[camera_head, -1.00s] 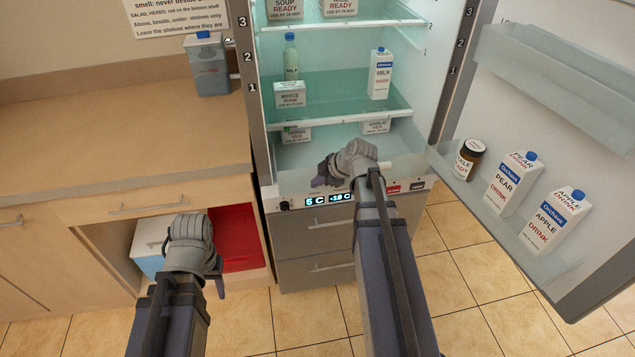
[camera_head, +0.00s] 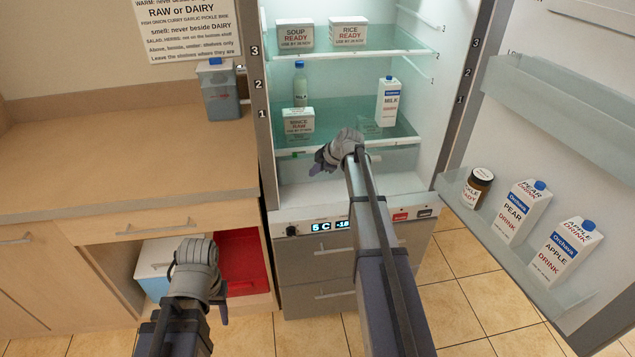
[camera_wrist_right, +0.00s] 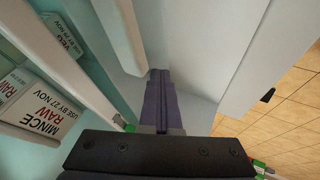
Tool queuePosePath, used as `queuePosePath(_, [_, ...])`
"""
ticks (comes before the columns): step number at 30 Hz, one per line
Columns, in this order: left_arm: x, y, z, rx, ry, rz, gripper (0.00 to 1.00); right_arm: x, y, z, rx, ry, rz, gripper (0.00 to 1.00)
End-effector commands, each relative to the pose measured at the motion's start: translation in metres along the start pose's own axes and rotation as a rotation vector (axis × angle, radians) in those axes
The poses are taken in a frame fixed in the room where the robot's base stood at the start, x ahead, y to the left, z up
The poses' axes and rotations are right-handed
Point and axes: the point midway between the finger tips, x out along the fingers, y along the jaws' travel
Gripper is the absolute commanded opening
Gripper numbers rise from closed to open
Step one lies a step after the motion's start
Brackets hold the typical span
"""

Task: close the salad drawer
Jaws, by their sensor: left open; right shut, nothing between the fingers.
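The salad drawer (camera_head: 400,161) is a clear, pale green bin at the bottom of the fridge, under the lowest glass shelf. Its front stands back from the fridge's front edge, with a strip of white fridge floor (camera_head: 400,187) bare before it. My right gripper (camera_head: 319,164) is shut and empty at the drawer's front; I cannot tell whether it touches. In the right wrist view its dark fingers (camera_wrist_right: 161,100) lie beside pale panels. My left gripper (camera_head: 218,306) is open and empty, low before the cupboard opening. The drawer's contents are mostly hidden.
The mince box (camera_head: 298,123), milk carton (camera_head: 388,101) and a bottle (camera_head: 300,84) stand on the shelf above. The open fridge door (camera_head: 570,120) at right holds a jar (camera_head: 477,188) and two drink cartons. The worktop (camera_head: 120,150) is at left.

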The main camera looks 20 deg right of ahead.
Motion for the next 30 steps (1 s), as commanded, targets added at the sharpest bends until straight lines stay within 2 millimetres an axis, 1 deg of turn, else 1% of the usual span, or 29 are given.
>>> queuePosePath(1, [0.0, 0.0, 0.0, 0.0, 0.0, 0.0, 0.5, 0.005, 0.009, 0.0, 0.0, 0.0, 0.001, 0.0])
queuePosePath(3, [0.0, 0.0, 0.0, 0.0, 0.0, 0.0, 0.5, 0.008, 0.015, 0.0, 0.0, -0.001, 0.001, 0.0])
queuePosePath(9, [0.0, 0.0, 0.0, 0.0, 0.0, 0.0, 0.5, 0.012, 0.023, 0.0, 0.0, 0.0, 0.001, 0.0])
queuePosePath(24, [0.0, 0.0, 0.0, 0.0, 0.0, 0.0, 0.5, 0.013, 0.026, -0.001, 0.0, 0.002, 0.006, 0.0])
queuePosePath(30, [0.0, 0.0, 0.0, 0.0, 0.0, 0.0, 0.5, 0.012, 0.018, -0.007, -0.001, 0.003, 0.004, 0.0])
